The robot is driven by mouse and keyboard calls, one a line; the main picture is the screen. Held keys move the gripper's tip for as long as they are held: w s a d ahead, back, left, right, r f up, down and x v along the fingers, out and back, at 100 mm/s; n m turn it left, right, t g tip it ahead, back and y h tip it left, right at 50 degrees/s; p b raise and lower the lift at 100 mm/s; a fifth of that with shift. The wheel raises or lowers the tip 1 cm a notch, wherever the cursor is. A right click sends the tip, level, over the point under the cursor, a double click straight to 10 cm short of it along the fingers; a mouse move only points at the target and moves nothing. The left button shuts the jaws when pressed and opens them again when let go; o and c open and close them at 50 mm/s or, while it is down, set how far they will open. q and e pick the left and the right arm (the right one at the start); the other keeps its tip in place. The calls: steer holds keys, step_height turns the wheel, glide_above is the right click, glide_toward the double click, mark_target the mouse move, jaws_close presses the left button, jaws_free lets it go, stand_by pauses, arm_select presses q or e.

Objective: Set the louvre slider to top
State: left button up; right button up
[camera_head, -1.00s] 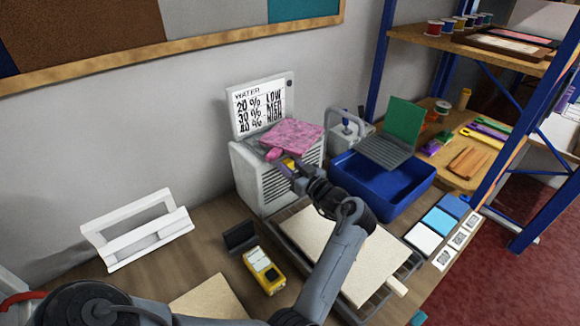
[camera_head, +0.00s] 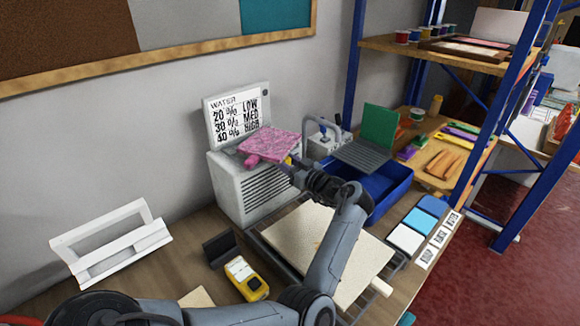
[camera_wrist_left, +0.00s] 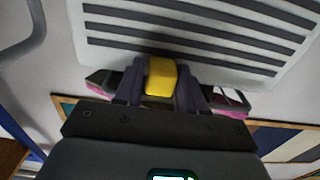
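A white box-shaped unit (camera_head: 228,187) with grey louvre slats (camera_head: 268,187) stands against the wall. A yellow tab (camera_wrist_left: 161,77), which looks like the louvre slider, sits at the edge of the slats (camera_wrist_left: 185,45) in the left wrist view. In the head view a bit of yellow (camera_head: 288,160) shows just under the pink sheet at the upper part of the slats. My left gripper (camera_wrist_left: 161,88) has its fingers on both sides of the yellow tab and appears closed on it; the gripper (camera_head: 290,168) also shows at the unit in the head view. My right gripper is not in view.
A pink speckled sheet (camera_head: 270,146) lies on the unit, before a WATER chart (camera_head: 237,118). A blue bin (camera_head: 385,198) stands to the right, and a pale board (camera_head: 322,245) lies in front. A yellow meter (camera_head: 246,279) and white frame (camera_head: 112,245) are further left.

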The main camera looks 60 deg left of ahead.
arm_select(q)
steer(key=o, duration=0.3)
steer(key=shift+w+a, duration=0.1)
steer(key=shift+w, duration=0.1)
steer(key=v, duration=1.1)
steer(key=shift+r, duration=0.1)
